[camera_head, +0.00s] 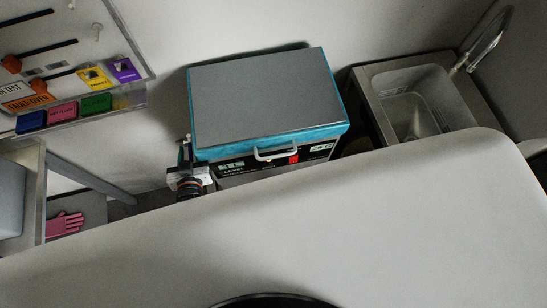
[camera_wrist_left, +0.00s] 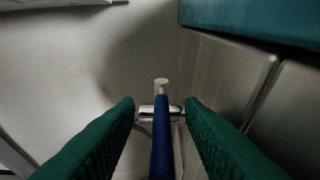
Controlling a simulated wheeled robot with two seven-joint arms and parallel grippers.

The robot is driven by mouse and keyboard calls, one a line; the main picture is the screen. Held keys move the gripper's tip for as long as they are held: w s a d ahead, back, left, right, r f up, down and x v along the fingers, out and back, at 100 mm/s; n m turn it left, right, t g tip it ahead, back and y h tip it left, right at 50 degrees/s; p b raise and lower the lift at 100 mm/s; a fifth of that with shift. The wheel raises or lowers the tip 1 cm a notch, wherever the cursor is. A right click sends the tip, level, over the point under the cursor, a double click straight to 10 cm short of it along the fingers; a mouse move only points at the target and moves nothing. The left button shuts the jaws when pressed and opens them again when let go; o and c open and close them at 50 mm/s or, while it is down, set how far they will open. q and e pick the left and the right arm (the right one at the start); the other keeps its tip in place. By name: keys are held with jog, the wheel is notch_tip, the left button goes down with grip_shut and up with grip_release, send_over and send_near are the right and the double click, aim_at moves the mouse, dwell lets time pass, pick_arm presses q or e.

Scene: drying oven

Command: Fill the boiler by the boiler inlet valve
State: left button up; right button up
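The boiler (camera_head: 262,95) is a teal box with a grey lid and a front handle. It stands against the wall in the middle of the head view. Its front panel shows a red display and the word LEVEL. My left gripper (camera_head: 185,150) is at the boiler's left side, small and partly hidden. In the left wrist view, its two green fingers (camera_wrist_left: 160,105) are apart on either side of a blue valve lever (camera_wrist_left: 161,140). A gap shows on each side of the lever. A metal fitting lies behind it. My right gripper is not in view.
A steel sink (camera_head: 412,100) with a curved tap (camera_head: 490,42) stands right of the boiler. A wall board (camera_head: 60,50) with coloured labels hangs at the upper left. A pink glove (camera_head: 65,224) lies on a low surface at the left.

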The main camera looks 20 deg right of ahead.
pick_arm(q)
jog(key=shift+s, duration=0.1)
jog(key=d+b+v, duration=0.1)
jog(key=b+v, duration=0.1)
jog(key=v, duration=0.9)
jog(key=s+a+f+m+g+b, duration=0.15)
jog(key=s+f+g, duration=0.35)
jog(key=f, duration=0.9)
jog(key=s+f+g+b, duration=0.25)
jog(key=s+f, duration=0.45)
jog(key=f, duration=0.7)
jog(key=s+a+f+g+b, duration=0.1)
jog(key=s+a+f+g, duration=0.2)
jog(key=s+f, duration=0.3)
jog(key=s+a+f+g+y+b, duration=0.1)
jog(key=s+a+f+g, duration=0.2)
jog(key=s+a+f, duration=0.3)
jog(key=shift+s+a+f, duration=0.15)
jog(key=shift+s+f, duration=0.2)
jog(key=shift+s, duration=0.6)
